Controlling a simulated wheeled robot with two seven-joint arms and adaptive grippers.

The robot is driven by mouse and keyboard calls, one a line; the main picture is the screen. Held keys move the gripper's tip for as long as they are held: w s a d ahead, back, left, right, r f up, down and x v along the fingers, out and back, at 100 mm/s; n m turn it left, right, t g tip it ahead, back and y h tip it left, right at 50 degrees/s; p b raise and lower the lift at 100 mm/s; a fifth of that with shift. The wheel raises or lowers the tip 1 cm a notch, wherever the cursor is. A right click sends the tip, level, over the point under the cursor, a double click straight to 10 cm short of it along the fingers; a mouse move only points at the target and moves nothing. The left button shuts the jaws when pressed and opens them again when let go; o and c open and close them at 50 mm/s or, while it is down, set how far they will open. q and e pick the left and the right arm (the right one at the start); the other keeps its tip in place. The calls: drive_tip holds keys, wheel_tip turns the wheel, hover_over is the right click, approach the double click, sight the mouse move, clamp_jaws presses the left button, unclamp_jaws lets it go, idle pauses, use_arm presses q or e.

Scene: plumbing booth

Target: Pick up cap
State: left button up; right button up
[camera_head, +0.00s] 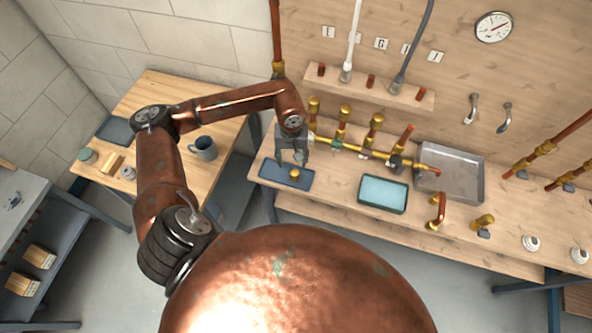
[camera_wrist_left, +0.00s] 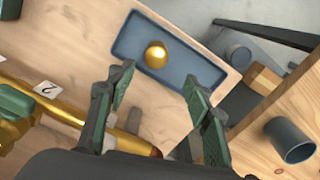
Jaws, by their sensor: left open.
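The cap (camera_head: 294,174) is a small round brass piece lying in a shallow blue-grey tray (camera_head: 270,173) at the left end of the workbench. In the left wrist view the cap (camera_wrist_left: 156,55) shows as a shiny gold dome inside the tray (camera_wrist_left: 196,66), apart from its walls. My left gripper (camera_head: 292,160) is above the tray, close to the cap in the head view. In the left wrist view my left gripper (camera_wrist_left: 160,82) has its fingers spread wide, with nothing between them and the cap beyond the tips. My right gripper is not in view.
A brass pipe manifold (camera_head: 352,147) with several upright fittings stands right of my left gripper. A teal-filled tray (camera_head: 382,194) and a larger grey metal tray (camera_head: 450,175) lie further right. A mug (camera_head: 204,148) stands on the side table at left.

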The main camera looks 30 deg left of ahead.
sight(294, 171)
use_arm(q)
drive_tip(key=shift+f, duration=0.5)
drive_tip(key=f, duration=0.4)
drive_tip(key=d+f, duration=0.1)
drive_tip(key=f, duration=0.1)
drive_tip(key=shift+s+p, duration=0.1)
drive_tip(key=shift+p, duration=0.25)
drive_tip(key=shift+f, duration=0.3)
drive_tip(key=shift+c, duration=0.3)
drive_tip(key=c, duration=1.2)
drive_tip(key=shift+o, duration=0.2)
drive_tip(key=shift+r, duration=0.15)
